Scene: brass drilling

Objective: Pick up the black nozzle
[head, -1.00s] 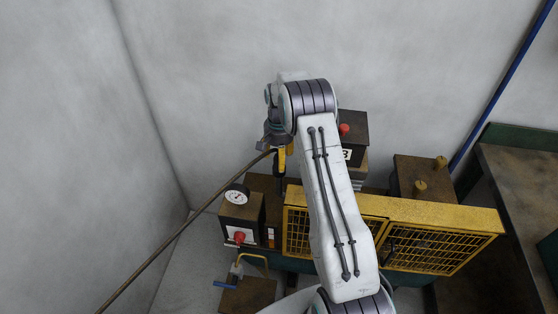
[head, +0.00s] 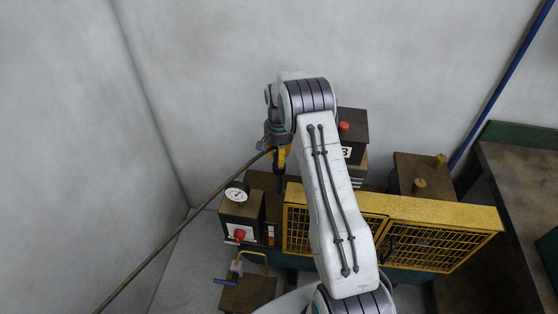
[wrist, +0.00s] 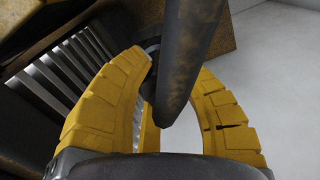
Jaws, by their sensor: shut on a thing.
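My gripper (head: 282,157) hangs from my wrist, left of my raised forearm, in the head view. Its yellow fingers are shut on the black nozzle (head: 280,183), a dark piece that shows just below them. In the wrist view the yellow fingers (wrist: 173,62) curve in on both sides of a dark, worn tube (wrist: 187,60), which looks like the nozzle. The tube runs from the top edge down between the fingers and hides part of the contact.
A long thin brown rod or hose (head: 180,233) slants from the lower left up to my gripper. A bench (head: 515,165) stands at the right.

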